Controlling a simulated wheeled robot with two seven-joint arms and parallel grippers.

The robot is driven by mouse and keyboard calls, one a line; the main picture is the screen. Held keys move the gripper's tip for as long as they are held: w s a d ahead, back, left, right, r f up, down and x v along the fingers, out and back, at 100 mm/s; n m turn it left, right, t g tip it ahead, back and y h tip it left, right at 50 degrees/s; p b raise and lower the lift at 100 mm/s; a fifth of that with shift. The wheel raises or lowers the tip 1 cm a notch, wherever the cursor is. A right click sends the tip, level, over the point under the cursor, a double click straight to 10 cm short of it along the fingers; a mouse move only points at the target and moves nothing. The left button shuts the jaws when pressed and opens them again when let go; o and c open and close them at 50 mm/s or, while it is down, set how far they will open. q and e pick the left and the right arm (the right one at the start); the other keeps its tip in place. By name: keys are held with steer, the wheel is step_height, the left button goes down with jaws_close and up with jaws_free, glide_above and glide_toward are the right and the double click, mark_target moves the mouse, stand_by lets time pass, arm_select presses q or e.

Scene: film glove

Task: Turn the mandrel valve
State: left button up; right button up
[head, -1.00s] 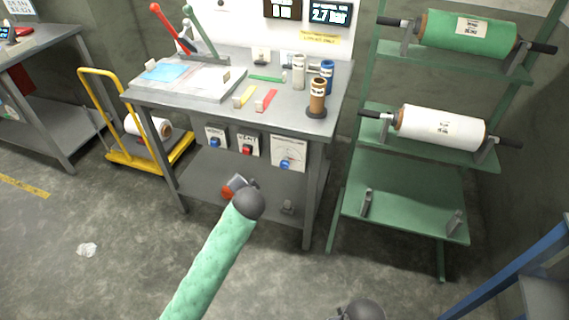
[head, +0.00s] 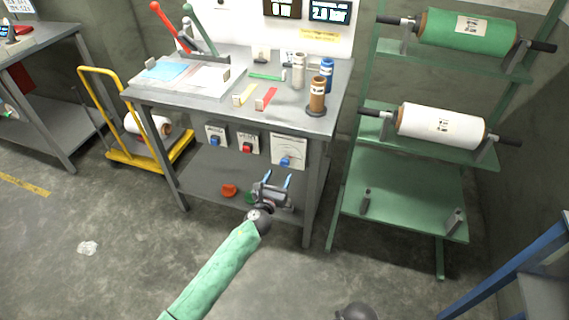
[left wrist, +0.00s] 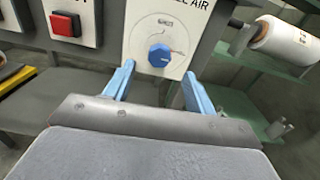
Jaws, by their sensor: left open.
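The mandrel valve is a blue round knob (head: 285,161) on a white panel under the front edge of the workbench. In the left wrist view the blue knob (left wrist: 160,55) sits on a white dial plate whose visible lettering ends in "EL AIR". My left gripper (head: 278,181) is open, with light blue fingers pointing up at the panel from below and in front. In the left wrist view the fingers of the gripper (left wrist: 158,82) stand either side of and below the knob, with nothing between them. They appear apart from it.
Left of the valve are a panel with a red button (head: 247,148) and one with a smaller blue control (head: 215,141). A red round object (head: 229,190) is on the lower shelf. The workbench (head: 190,104) overhangs the panels. A green rack (head: 400,205) stands right.

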mark_target(284, 165)
arm_select(q)
steer(key=shift+x, duration=3.9)
arm_select(e)
steer(key=shift+f, duration=1.2)
arm_select(q)
steer(key=shift+c, duration=0.2)
arm_select(e)
steer(key=shift+w, duration=0.1)
arm_select(q)
steer(key=c, duration=0.9)
